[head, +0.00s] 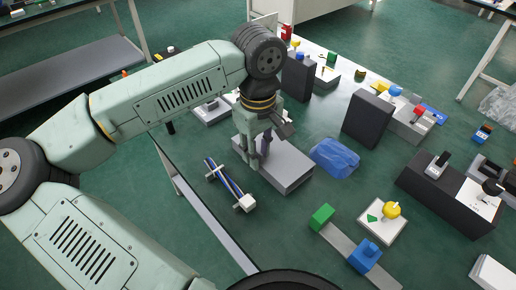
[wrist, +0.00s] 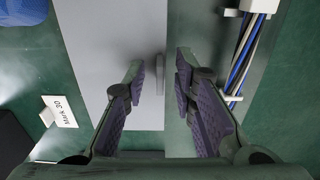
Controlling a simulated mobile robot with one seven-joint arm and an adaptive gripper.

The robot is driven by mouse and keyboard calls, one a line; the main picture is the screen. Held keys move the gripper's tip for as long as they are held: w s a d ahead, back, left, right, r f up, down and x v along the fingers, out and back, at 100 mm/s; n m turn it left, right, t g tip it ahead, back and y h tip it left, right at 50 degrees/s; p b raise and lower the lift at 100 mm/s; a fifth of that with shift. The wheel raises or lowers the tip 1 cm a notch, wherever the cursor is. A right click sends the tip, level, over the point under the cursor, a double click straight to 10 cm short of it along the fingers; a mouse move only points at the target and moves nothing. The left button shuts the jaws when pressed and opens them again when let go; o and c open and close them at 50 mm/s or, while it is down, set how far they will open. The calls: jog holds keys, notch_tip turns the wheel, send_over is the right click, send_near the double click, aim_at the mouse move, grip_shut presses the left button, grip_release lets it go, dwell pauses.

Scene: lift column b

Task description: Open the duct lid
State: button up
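The duct lid (head: 290,168) appears to be the flat grey top of a low box on the green table; it looks closed. In the wrist view the grey lid (wrist: 105,35) has a small upright grey tab or handle (wrist: 160,74) near its right edge. My gripper (head: 254,160) points down over the left part of the box. In the wrist view my gripper (wrist: 160,68) is open, with its purple-padded fingers apart on either side of the tab. I see no clear contact. My arm and fingers hide part of the lid in the head view.
A bundle of blue and white cables in white clips (head: 228,185) lies left of the box. A blue translucent bag-like thing (head: 335,158) lies close on its right. Dark upright boxes (head: 367,118) stand behind.

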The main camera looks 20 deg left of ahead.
jog(key=shift+c, duration=0.5)
grip_shut()
dwell(0.3)
